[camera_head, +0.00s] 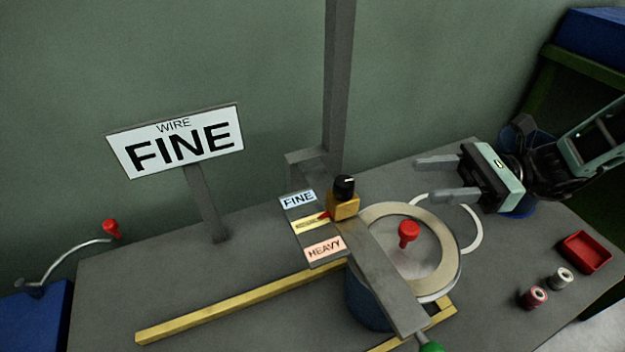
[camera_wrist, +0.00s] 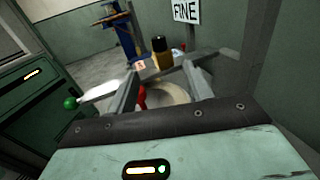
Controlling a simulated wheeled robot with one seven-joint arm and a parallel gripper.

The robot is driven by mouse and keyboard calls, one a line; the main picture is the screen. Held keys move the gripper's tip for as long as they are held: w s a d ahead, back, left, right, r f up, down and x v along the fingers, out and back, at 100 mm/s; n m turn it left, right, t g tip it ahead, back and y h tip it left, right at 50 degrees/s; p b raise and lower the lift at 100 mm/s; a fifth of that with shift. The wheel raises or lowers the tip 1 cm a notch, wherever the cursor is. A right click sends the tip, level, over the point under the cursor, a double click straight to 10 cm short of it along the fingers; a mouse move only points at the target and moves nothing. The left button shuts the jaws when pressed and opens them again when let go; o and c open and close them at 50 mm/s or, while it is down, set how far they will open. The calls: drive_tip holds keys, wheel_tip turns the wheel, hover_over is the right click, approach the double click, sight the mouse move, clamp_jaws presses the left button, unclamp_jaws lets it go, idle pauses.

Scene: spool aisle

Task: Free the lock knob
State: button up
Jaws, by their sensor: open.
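The lock knob (camera_head: 344,187) is black with a small white mark and sits on top of a yellow block (camera_head: 343,207) on the grey lever bar (camera_head: 385,277). In the wrist view the black knob (camera_wrist: 158,43) stands beyond my fingertips. A plate beside the block has a blue FINE label (camera_head: 298,199) and a pink HEAVY label (camera_head: 325,249); a red pointer (camera_head: 324,215) lies between them. My gripper (camera_head: 428,179) is open and empty, fingers pointing left, to the right of the knob and apart from it.
A pale ring-shaped disc (camera_head: 447,240) with a red knob (camera_head: 408,232) lies under the bar, which ends in a green ball (camera_head: 431,347). A grey post (camera_head: 338,90) rises behind. A WIRE FINE sign (camera_head: 180,143) stands left. Two spools (camera_head: 535,297) and a red tray (camera_head: 586,251) are right.

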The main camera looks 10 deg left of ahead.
sight(329, 195)
drive_tip(key=b+x, duration=0.2)
drive_tip(key=x, duration=1.4)
drive_tip(key=shift+s+a, duration=0.15)
drive_tip(key=shift+a, duration=0.15)
